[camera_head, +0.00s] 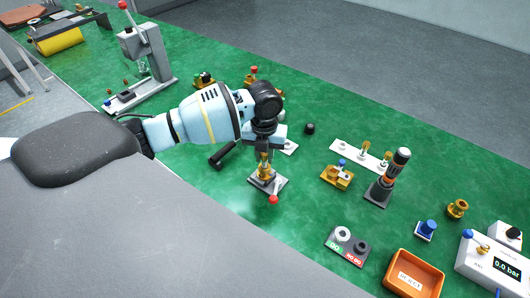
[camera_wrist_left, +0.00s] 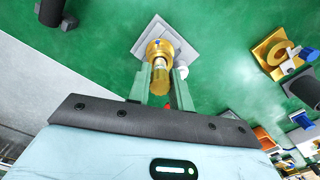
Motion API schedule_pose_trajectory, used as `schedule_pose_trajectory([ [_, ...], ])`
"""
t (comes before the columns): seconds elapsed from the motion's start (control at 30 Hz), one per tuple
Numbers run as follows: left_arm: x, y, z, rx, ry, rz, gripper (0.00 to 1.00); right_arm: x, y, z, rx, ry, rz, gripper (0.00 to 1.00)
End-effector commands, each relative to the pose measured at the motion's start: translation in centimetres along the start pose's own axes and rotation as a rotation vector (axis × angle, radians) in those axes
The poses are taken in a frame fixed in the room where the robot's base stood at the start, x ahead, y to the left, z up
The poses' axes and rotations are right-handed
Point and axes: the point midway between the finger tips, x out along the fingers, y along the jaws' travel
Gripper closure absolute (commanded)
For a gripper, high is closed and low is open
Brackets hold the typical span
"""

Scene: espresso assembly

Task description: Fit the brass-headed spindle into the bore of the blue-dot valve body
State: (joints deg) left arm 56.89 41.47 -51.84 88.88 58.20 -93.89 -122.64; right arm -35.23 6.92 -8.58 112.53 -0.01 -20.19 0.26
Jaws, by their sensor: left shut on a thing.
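My left gripper (camera_head: 264,155) points down over a grey clamp plate (camera_head: 282,184) with a red-knobbed lever (camera_head: 273,199). It is shut on the brass-headed spindle, whose brass head (camera_wrist_left: 160,78) shows between the fingers in the left wrist view. Just below it is a brass valve body (camera_wrist_left: 152,50) with a small blue mark, on the grey plate (camera_wrist_left: 149,28); it also shows in the head view (camera_head: 265,173). The spindle lines up closely with the body in the wrist view. Its lower end is hidden, so I cannot tell how far it is in the bore. My right gripper is not in view.
Right of the clamp are a brass part with a blue knob (camera_head: 338,177), a white rack (camera_head: 344,147) with brass-topped pieces, and a dark upright tool (camera_head: 382,188). An orange tray (camera_head: 413,274) and pressure gauge box (camera_head: 485,267) stand front right. Green mat is clear around the clamp's right.

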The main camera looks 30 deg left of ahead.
Motion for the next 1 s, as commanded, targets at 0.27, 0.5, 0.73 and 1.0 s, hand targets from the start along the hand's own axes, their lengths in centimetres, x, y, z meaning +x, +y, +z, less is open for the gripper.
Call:
schedule_pose_trajectory([
  [0.27,0.7,0.0,0.0,0.000,0.001,0.000,1.00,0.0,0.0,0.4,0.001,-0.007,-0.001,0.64],
  [0.5,1.2,0.0,0.0,0.000,0.001,-0.001,1.00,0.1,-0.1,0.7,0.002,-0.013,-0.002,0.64],
  [0.73,1.6,0.0,0.0,0.000,0.001,-0.001,1.00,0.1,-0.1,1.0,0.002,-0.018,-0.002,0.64],
  [1.0,1.7,0.0,-0.1,0.000,0.002,0.000,1.00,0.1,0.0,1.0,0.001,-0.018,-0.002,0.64],
])
